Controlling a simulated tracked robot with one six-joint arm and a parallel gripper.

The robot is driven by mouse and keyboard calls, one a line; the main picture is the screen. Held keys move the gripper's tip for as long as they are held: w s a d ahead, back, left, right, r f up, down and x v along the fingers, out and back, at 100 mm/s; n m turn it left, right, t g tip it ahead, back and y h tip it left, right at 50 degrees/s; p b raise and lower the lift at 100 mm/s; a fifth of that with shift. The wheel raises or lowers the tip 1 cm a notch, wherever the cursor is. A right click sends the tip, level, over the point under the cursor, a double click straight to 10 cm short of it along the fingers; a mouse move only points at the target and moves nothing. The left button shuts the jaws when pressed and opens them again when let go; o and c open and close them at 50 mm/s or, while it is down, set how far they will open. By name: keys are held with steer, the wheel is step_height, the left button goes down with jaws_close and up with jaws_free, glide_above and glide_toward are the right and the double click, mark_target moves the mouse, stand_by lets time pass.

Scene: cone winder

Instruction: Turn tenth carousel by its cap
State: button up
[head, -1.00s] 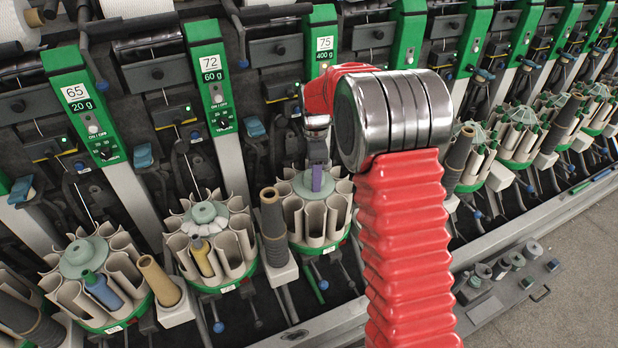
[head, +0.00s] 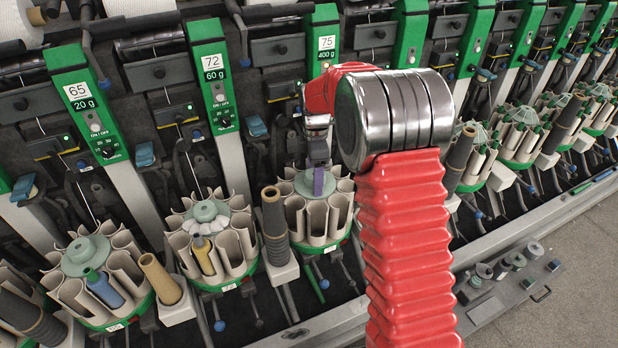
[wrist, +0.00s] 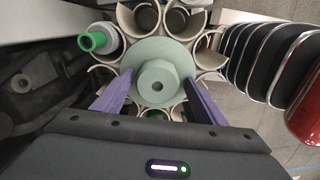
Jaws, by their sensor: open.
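The carousel under my gripper is a ring of cream cups with a pale green cap (wrist: 140,60), and a raised round knob (wrist: 158,84) stands at the cap's middle. In the head view this carousel (head: 318,222) stands below the machine head marked 75. My gripper (wrist: 157,98) is open, with one purple finger on each side of the knob and a gap to it on both sides. In the head view my gripper (head: 319,181) is over the cap, with one finger showing. Whether the fingertips touch the cap's disc is hard to tell.
A bobbin with a green tip (wrist: 92,41) sits in a cup at the left. In the head view a dark cone (head: 273,226) stands close left of the carousel, with another carousel (head: 206,243) beyond it. A small rail platform (head: 510,290) with spools lies at right.

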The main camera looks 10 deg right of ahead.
steer(key=shift+w+r, duration=0.1)
steer(key=shift+r, duration=0.4)
step_height(320, 180, up, 13)
steer(key=shift+f, duration=0.15)
stand_by(0.4)
